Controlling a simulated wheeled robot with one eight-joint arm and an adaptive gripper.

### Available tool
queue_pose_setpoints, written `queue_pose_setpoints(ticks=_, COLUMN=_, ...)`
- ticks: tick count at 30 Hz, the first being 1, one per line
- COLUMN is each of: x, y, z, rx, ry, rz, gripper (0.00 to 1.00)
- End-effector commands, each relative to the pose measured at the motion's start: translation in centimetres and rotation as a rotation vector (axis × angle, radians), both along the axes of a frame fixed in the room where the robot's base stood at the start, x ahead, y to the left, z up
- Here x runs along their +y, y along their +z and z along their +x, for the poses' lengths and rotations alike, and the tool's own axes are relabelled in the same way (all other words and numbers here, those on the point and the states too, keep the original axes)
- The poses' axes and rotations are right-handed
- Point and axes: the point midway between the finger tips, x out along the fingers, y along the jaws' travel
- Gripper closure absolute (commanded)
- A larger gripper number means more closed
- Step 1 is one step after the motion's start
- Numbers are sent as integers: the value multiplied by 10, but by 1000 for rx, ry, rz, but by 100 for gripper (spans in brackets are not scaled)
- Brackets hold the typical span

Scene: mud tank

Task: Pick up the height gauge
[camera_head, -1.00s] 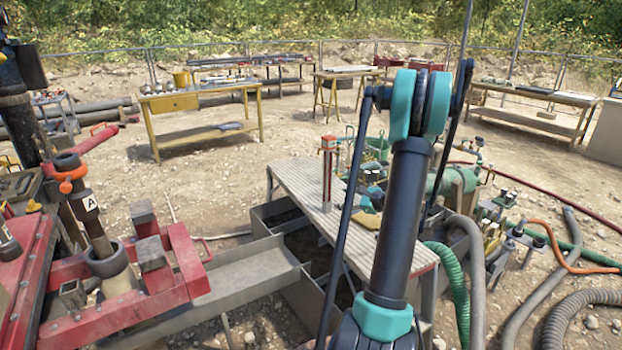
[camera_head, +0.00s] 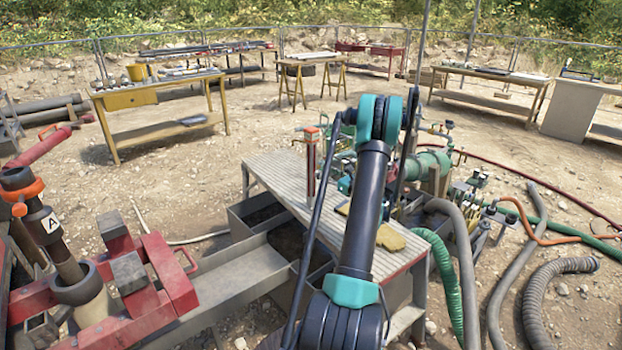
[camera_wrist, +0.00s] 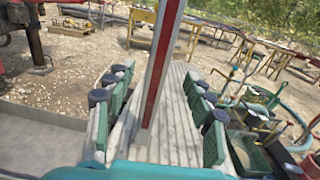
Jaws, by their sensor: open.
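The height gauge (camera_head: 312,168) is a slim upright post, red and pale, with an orange top. It stands on the ribbed grey bench top (camera_head: 278,172) in the head view. In the wrist view the gauge (camera_wrist: 162,62) rises between my two spread fingers, with a gap on each side. My gripper (camera_wrist: 155,88) is open and empty, its green and black fingers pointing toward the gauge. In the head view my arm hides most of the gripper. I cannot tell exactly how deep the post sits between the fingers.
A tan cloth or sponge (camera_head: 390,238) lies on the bench near my arm. Pipes and valves (camera_head: 430,165) crowd the right side. A red steel frame (camera_head: 165,270) stands at left, with a grey trough (camera_head: 235,280) beside it. Hoses (camera_head: 515,265) lie on the ground at right.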

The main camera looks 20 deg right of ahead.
Motion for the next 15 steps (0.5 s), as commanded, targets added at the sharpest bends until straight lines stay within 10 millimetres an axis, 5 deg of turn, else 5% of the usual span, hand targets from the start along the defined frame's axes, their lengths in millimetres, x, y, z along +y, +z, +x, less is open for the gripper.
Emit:
queue_pose_setpoints(ticks=6, x=12, y=0, z=31, rx=0, ry=1, rz=-1, gripper=47)
queue_pose_setpoints(ticks=15, x=18, y=0, z=47, rx=0, ry=1, rz=-1, gripper=47)
